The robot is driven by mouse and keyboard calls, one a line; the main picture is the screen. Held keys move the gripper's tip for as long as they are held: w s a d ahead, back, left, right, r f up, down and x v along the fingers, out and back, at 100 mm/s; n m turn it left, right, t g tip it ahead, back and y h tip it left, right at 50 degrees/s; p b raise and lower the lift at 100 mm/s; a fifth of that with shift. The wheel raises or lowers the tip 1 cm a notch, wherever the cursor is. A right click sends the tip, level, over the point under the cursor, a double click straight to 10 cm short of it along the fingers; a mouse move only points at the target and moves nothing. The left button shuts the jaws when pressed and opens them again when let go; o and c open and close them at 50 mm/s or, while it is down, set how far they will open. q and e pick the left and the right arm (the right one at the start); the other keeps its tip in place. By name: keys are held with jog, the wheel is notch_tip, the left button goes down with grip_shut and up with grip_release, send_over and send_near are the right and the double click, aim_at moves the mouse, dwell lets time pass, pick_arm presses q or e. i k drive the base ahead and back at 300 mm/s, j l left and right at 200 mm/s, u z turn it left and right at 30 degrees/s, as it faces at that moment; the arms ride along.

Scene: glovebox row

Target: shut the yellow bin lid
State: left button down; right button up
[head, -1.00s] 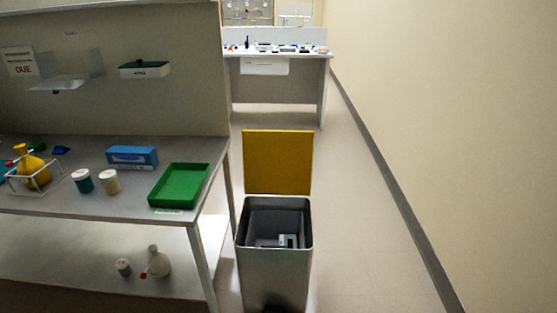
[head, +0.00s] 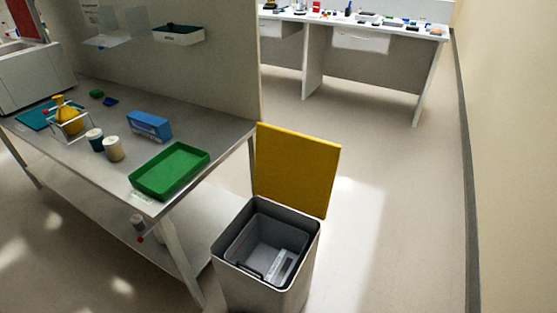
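The yellow bin lid (head: 297,168) stands open, roughly upright at the back edge of the grey bin (head: 262,291). The bin stands on the floor at the right end of the bench. Its open top shows a grey inner bucket with a light-coloured item (head: 283,265) inside. Neither of my grippers shows in the head view.
A metal bench (head: 215,127) is to the left of the bin, its near right corner close to it. It carries a green tray (head: 171,171), a blue box (head: 149,125), two jars and a yellow flask. Another bench (head: 365,62) stands at the back. Floor (head: 400,220) right of the bin is clear.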

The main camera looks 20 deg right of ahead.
aim_at(296, 172)
jog(key=i+l+u, duration=0.3)
jog(key=l, duration=0.35)
jog(key=i+l+u, duration=0.15)
jog(key=l+u, duration=0.2)
jog(key=l, duration=0.3)
jog(key=i+l+u, duration=0.15)
jog(key=l+u, duration=0.15)
jog(key=l, duration=0.45)
jog(key=l+u, duration=0.35)
jog(key=l, duration=0.35)
jog(key=l+u, duration=0.2)
jog(key=l, duration=0.25)
jog(key=k+l+u, duration=0.2)
jog(key=l, duration=0.2)
jog(key=l+u, duration=0.15)
jog(key=l, duration=0.25)
jog(key=k+l+u, duration=0.2)
jog(key=l, duration=0.2)
jog(key=k+l+u, duration=0.2)
jog(key=l, duration=0.2)
jog(key=k+l+u, duration=0.2)
jog(key=l, duration=0.15)
jog(key=i, duration=0.1)
